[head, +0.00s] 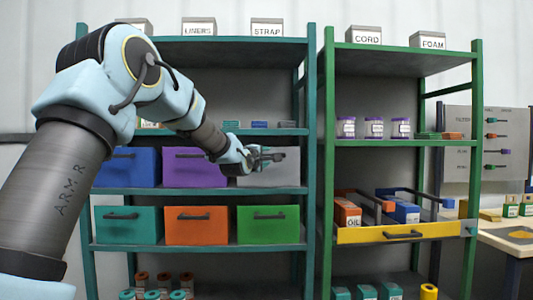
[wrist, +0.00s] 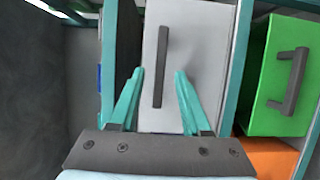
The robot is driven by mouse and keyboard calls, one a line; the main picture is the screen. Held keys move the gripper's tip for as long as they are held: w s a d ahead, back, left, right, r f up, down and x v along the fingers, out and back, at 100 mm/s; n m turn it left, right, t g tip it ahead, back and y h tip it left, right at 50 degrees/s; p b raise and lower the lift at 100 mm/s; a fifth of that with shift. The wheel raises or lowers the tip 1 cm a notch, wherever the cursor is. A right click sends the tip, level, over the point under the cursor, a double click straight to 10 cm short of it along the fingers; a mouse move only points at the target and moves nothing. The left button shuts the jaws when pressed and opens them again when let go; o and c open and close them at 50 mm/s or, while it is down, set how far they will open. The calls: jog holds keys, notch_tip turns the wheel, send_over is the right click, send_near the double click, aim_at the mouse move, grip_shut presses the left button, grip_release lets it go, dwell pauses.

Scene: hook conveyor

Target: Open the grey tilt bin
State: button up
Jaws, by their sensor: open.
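The grey tilt bin (head: 284,175) is at the right end of the upper bin row on the teal rack. Its front looks flush with its neighbours, so it appears shut. My gripper (head: 268,156) is in front of it and hides part of the front. In the wrist view the grey bin (wrist: 188,45) fills the middle, with its dark bar handle (wrist: 160,65) running lengthwise. My open gripper (wrist: 161,72) has one teal finger on each side of the handle, apart from it. I cannot tell how deep the fingertips reach.
A purple bin (head: 187,172) and a blue bin (head: 125,170) share the row. A green bin (head: 268,226) sits below the grey one, beside an orange bin (head: 195,228). A teal rack post (head: 309,120) stands close right. A yellow drawer (head: 365,236) sticks out farther right.

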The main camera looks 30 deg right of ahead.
jog(key=shift+x, duration=1)
grip_shut()
dwell(0.8)
